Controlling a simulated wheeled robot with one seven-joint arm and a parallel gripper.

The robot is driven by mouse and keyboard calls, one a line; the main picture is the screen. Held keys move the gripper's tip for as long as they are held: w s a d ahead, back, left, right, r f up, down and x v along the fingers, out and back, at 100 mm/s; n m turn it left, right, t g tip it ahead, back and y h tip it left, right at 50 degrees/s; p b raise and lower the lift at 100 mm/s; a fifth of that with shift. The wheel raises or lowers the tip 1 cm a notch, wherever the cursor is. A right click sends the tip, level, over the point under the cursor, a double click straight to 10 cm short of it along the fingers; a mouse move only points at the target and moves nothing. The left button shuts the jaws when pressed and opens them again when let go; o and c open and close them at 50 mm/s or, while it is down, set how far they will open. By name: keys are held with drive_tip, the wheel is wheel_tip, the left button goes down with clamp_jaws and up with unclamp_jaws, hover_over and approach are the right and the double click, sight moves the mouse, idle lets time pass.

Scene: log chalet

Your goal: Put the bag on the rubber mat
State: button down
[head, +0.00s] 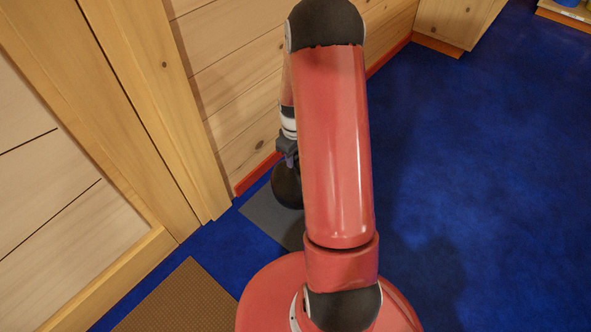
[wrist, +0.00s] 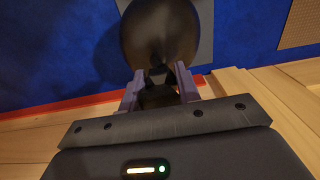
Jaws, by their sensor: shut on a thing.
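The bag (head: 286,186) is a dark, rounded, glossy brown-black thing, partly hidden behind my arm in the head view. My gripper (head: 288,161) is shut on its top. In the wrist view, my gripper's two fingers (wrist: 160,84) close on the narrow neck of the bag (wrist: 158,35), whose body hangs beyond them. A flat grey mat (head: 262,216), which looks like the rubber mat, lies on the floor below the bag. It also shows behind the bag in the wrist view (wrist: 205,30). I cannot tell whether the bag touches it. My arm hides the mat's right part.
A brown textured mat (head: 185,300) lies nearer, by the door frame (head: 165,130). The log wall (head: 235,95) with a red skirting stands close behind the bag. The blue floor (head: 480,180) to the right is open. A wooden cabinet (head: 450,20) stands at the back.

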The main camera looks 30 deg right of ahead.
sight(295, 170)
drive_tip(key=shift+d+f+b, duration=0.1)
drive_tip(key=shift+f+b, duration=0.35)
drive_tip(key=shift+f, duration=2.45)
drive_tip(key=shift+f, duration=0.15)
drive_tip(key=c, duration=1)
unclamp_jaws()
